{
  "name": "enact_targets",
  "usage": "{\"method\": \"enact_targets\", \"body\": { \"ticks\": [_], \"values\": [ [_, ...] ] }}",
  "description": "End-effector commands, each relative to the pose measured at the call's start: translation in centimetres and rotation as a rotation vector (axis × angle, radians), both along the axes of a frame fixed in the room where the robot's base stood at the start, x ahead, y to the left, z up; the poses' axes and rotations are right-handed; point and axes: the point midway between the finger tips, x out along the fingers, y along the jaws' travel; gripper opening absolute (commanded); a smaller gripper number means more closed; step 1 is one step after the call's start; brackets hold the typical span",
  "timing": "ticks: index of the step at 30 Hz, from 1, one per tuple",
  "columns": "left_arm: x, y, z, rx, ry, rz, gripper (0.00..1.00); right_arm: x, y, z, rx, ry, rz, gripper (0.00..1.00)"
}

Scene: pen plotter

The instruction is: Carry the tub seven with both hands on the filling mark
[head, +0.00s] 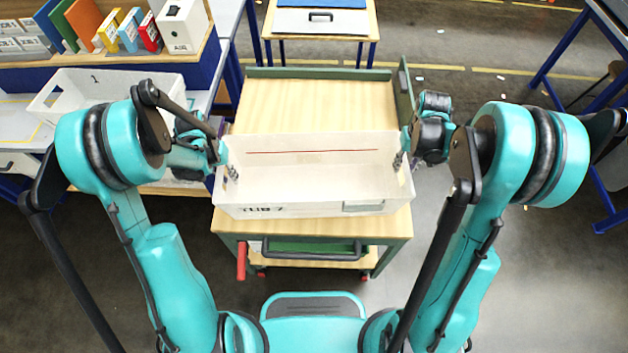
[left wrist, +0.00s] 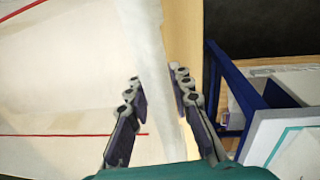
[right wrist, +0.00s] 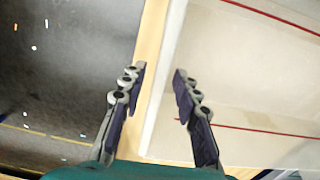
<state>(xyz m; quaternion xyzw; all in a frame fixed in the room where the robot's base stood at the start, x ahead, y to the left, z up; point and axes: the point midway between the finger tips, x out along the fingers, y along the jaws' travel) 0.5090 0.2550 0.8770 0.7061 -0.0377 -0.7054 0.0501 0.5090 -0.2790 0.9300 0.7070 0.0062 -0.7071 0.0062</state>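Tub seven (head: 320,209), a white open box lettered "TUB 7" on its front wall, stands level at the wooden-topped trolley (head: 320,105). A red line runs along its inner wall; the tub looks empty. My left gripper (head: 226,165) is at its left end wall; in the left wrist view its open fingers (left wrist: 158,90) straddle the wall (left wrist: 150,50). My right gripper (head: 403,152) is at the right end wall; in the right wrist view its open fingers (right wrist: 158,82) straddle the wall (right wrist: 166,95), with gaps visible.
Another white tub (head: 90,78) stands on the bench at left, below a shelf with coloured binders (head: 105,30). Blue-framed tables stand at right. Open floor (head: 480,80) lies right of the trolley.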

Motion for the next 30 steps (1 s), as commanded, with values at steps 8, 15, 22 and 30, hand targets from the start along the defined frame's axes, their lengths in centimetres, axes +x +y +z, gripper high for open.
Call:
{"method": "enact_targets", "body": {
  "ticks": [8,15,22,30],
  "values": [
    [0.0,-0.1,0.0,-0.002,0.0,-0.001,0.0,0.0,0.1,0.0,0.003,0.0,0.001,0.0],
    [0.0,-0.2,0.1,-0.003,0.0,-0.002,0.0,0.0,0.3,0.1,0.006,0.0,0.002,0.0],
    [0.0,-0.3,1.3,-0.005,0.0,-0.003,0.0,0.0,0.4,1.3,0.006,0.001,0.003,0.0],
    [0.0,-0.4,4.1,-0.006,-0.001,-0.004,0.0,0.0,0.4,4.1,0.006,0.001,0.005,0.0]
  ]
}}
